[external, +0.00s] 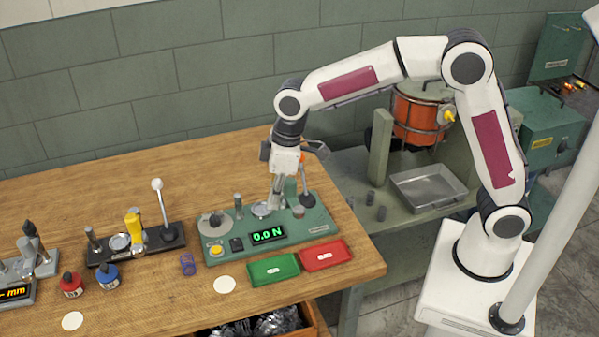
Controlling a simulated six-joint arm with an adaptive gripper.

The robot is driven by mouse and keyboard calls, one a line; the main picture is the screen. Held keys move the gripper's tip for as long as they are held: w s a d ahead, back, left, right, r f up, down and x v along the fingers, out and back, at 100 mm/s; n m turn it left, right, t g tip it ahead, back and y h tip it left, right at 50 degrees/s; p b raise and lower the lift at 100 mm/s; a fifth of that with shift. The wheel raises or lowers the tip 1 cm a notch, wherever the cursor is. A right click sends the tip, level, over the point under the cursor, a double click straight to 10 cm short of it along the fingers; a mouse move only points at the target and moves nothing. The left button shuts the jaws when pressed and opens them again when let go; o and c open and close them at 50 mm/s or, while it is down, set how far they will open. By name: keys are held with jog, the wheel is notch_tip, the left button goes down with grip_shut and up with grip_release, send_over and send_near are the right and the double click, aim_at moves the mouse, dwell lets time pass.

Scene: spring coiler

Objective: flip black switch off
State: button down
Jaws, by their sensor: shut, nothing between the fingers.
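A small black switch (237,244) sits on the front left part of a green tester base (318,228), between a yellow button (216,250) and a lit display (267,235) reading "0.0 N". The switch is too small in this view to tell its position. My gripper (274,206) points down over the back middle of the tester, behind the display and to the right of the switch. Its fingers are shut with nothing held. I cannot tell whether the fingertips touch the tester.
A lever (306,186) and a metal post (238,205) rise from the tester. Green (273,269) and red (325,255) trays lie in front. A purple spring (187,264) and a black-based device (135,246) stand left. The wooden table's (365,262) right edge is near.

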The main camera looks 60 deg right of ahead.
jog(key=w+a+r+n+t, duration=0.1)
jog(key=w+a+r+n, duration=0.1)
jog(key=w, duration=0.4)
jog(key=shift+a+r+n+y, duration=0.3)
jog(key=shift+a, duration=0.15)
jog(key=shift+s, duration=0.1)
jog(key=shift+f, duration=0.1)
send_near(236, 240)
jog(key=x, duration=0.5)
jog(key=shift+a, duration=0.3)
jog(key=shift+d+f, duration=0.1)
jog(key=shift+f, duration=0.65)
